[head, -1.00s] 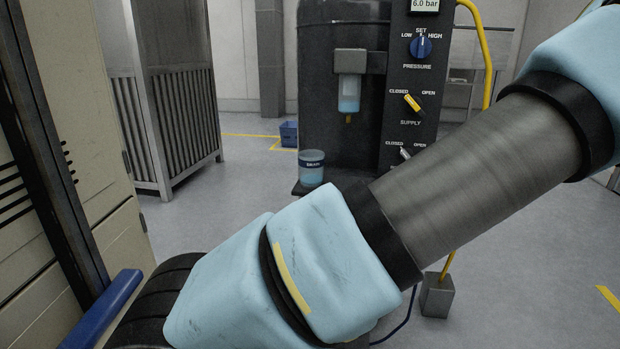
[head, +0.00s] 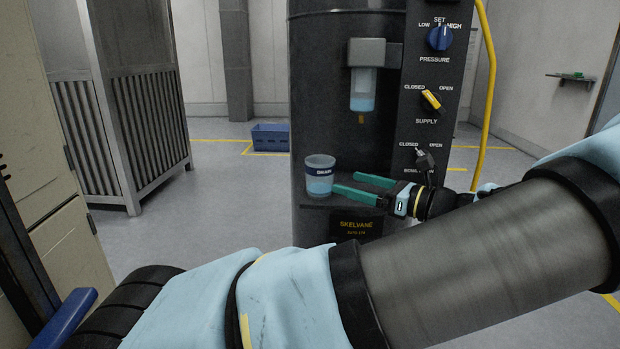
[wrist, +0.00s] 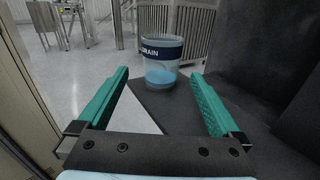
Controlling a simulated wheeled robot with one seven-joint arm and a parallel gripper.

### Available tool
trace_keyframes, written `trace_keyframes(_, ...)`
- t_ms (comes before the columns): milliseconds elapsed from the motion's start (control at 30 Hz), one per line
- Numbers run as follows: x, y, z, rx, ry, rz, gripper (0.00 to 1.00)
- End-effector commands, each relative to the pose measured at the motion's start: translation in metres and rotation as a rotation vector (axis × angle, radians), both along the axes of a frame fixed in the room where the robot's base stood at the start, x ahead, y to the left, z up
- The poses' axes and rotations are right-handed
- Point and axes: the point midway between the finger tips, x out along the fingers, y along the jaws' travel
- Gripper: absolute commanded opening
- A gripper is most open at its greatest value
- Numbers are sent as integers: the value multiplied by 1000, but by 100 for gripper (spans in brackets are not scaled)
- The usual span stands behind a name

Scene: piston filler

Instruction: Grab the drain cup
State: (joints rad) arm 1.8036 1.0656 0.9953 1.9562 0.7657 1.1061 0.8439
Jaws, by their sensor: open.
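The drain cup (head: 319,181) is a clear cup with a dark band reading "DRAIN" and blue liquid inside. It stands upright on the dark ledge at the foot of the black machine, near the ledge's left end. My gripper (head: 352,185) has two green fingers and is open. It lies just right of the cup in the head view, fingers pointing at it. In the wrist view the cup (wrist: 161,62) stands beyond the fingertips, between their lines, and the gripper (wrist: 163,80) is empty.
The black machine (head: 335,90) rises behind the cup, with a filter bowl (head: 362,90) hanging above the ledge. A control panel (head: 428,70) with knobs is to the right. A blue crate (head: 270,137) sits on the floor behind.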

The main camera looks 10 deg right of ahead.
Motion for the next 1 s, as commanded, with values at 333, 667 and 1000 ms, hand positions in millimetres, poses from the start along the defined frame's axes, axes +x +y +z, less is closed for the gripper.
trace_keyframes(333, 29, 33, 0, 0, 1, 2, 100)
trace_keyframes(667, 59, 62, 2, 0, 0, 4, 100)
trace_keyframes(1000, 66, 70, 2, -1, 1, 2, 100)
